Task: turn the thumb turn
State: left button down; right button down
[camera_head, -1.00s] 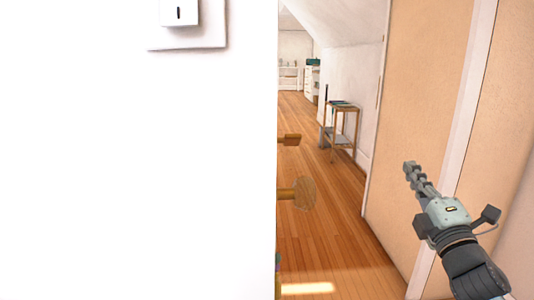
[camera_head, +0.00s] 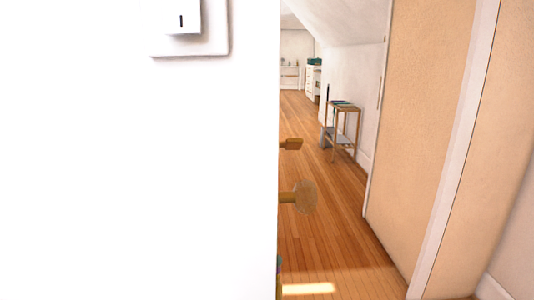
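A small brass-coloured thumb turn (camera_head: 290,144) sticks out to the right from the edge of the white door (camera_head: 140,180). Below it, a round, glassy knob on a brass stem (camera_head: 304,197) also sticks out past the edge. The door's face fills the left half of the view. Neither of my grippers shows in the view now.
A white switch plate (camera_head: 215,40) is at the top left. To the right is an opening with a wooden floor (camera_head: 330,220), bounded by a tan panel (camera_head: 420,130) with white trim. A small side table (camera_head: 343,125) stands farther back along the wall.

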aim_at(289, 145)
jog(key=l+u, duration=0.3)
jog(key=l, duration=0.25)
jog(key=k+l+u, duration=0.3)
jog(key=l, duration=0.25)
jog(key=k+l+z, duration=0.2)
jog(key=l, duration=0.8)
jog(key=l+z, duration=0.15)
jog(key=l, duration=0.85)
jog(key=j, duration=0.75)
